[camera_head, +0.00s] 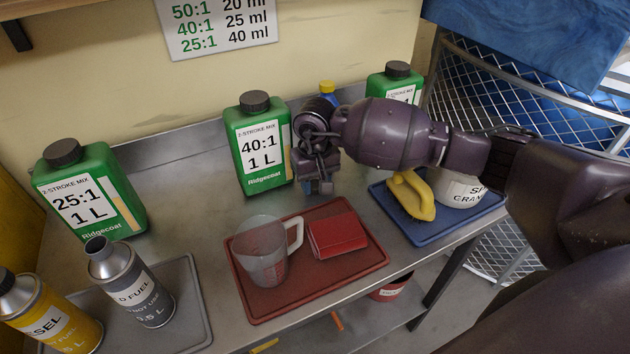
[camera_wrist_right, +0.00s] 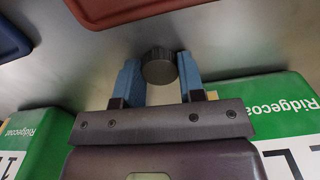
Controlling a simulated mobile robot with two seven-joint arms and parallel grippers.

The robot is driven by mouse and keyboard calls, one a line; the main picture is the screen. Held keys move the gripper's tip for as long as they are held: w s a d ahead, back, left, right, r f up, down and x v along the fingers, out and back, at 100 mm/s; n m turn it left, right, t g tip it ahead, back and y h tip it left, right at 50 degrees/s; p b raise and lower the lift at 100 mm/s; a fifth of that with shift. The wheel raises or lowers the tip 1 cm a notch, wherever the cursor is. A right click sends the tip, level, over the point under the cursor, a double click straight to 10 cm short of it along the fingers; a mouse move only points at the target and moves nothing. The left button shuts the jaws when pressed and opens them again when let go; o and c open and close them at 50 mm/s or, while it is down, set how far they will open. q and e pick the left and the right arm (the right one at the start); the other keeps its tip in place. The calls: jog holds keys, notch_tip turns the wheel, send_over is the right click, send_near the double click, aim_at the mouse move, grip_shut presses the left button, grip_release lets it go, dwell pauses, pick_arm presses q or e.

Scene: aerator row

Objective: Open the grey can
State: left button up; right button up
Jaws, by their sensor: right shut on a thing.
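The grey can (camera_head: 137,287), labelled as fuel not to use, stands upright on the grey tray at the front left. Its narrow neck (camera_head: 98,246) shows a dark round top that looks like an open mouth, with no wide black cap on it. My right gripper (camera_head: 319,186) is above the bench in front of the 40:1 jug, well away from the can. In the right wrist view its blue fingers are shut on a dark round cap (camera_wrist_right: 158,67). My left gripper is not in view.
Green jugs (camera_head: 262,145) (camera_head: 88,190) stand along the back. A yellow can (camera_head: 45,312) stands beside the grey one. The red tray (camera_head: 275,305) holds a measuring jug (camera_head: 262,255) and red block (camera_head: 337,235). A blue tray (camera_head: 425,232) lies right. Bare bench (camera_head: 190,220) shows left of the red tray.

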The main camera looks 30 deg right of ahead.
aim_at(315, 185)
jog(key=shift+f, duration=0.2)
jog(key=o, duration=1)
notch_tip(315, 185, up, 12)
jog(key=shift+r, duration=0.2)
